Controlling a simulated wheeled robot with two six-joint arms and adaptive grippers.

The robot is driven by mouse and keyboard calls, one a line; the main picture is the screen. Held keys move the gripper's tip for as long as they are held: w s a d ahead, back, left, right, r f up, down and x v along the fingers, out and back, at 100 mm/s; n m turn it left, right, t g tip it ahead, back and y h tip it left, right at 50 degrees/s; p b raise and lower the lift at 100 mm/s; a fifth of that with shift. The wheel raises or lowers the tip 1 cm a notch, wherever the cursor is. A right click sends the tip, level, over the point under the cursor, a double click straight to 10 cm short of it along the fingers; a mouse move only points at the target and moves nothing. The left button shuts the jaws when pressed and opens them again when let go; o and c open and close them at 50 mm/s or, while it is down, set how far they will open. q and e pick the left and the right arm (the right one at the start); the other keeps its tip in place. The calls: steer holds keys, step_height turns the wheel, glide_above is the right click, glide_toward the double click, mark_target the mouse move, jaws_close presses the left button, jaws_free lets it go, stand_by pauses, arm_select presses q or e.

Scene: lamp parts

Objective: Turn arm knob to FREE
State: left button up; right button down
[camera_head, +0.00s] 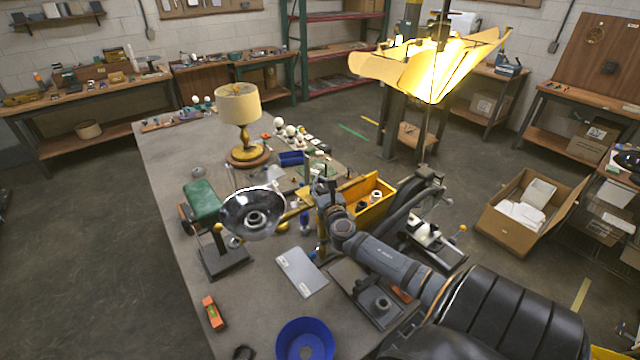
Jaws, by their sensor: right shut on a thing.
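My right gripper (318,188) reaches in from the lower right over the workbench (220,295). It is shut on a small part that the fingers and wrist hide; I cannot tell whether it is the arm knob. A lamp head with a round chrome reflector (253,213) faces up just left of the gripper. A green shade (203,202) stands behind and left of the reflector. A dark stand with a yellow ball knob (218,228) is below it. No FREE marking is readable. My left gripper is out of view.
A yellow bin (371,207) stands right of the gripper. A table lamp (239,105) stands at the back. A grey plate (300,272), a blue bowl (305,340) and an orange level (213,313) lie in front. A lit stained-glass shade (432,68) hangs above right. The bench's left front is mostly clear.

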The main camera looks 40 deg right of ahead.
steer(key=shift+f, duration=0.2)
steer(key=shift+a+f+n+y+b, duration=0.15)
steer(key=shift+n+y+b, duration=0.25)
steer(key=shift+b, duration=0.2)
steer(key=n+t+y+b, duration=0.1)
steer(key=n+y+b, duration=0.1)
steer(key=y+b, duration=0.1)
steer(key=a+n+y+b, duration=0.1)
steer(key=n+y+b, duration=0.1)
steer(key=y+b, duration=0.1)
steer(key=shift+a+f+t+y, duration=0.1)
steer(key=shift+f+t+y, duration=0.05)
steer(key=shift+t+y, duration=0.25)
steer(key=shift+a+n+y+b, duration=0.25)
steer(key=shift+n+y+b, duration=0.4)
steer(key=shift+n+y, duration=0.35)
steer(key=shift+a+r+n+y+b, duration=0.15)
steer(key=shift+n+y+b, duration=0.1)
steer(key=shift+y, duration=0.35)
steer(key=shift+a+r+n+y+b, duration=0.15)
steer(key=shift+n+y+b, duration=0.1)
steer(key=shift+y, duration=0.35)
steer(key=shift+w+r, duration=0.1)
steer(key=shift+r, duration=0.2)
steer(key=c, duration=1)
jaws_free()
steer(key=shift+c, duration=0.2)
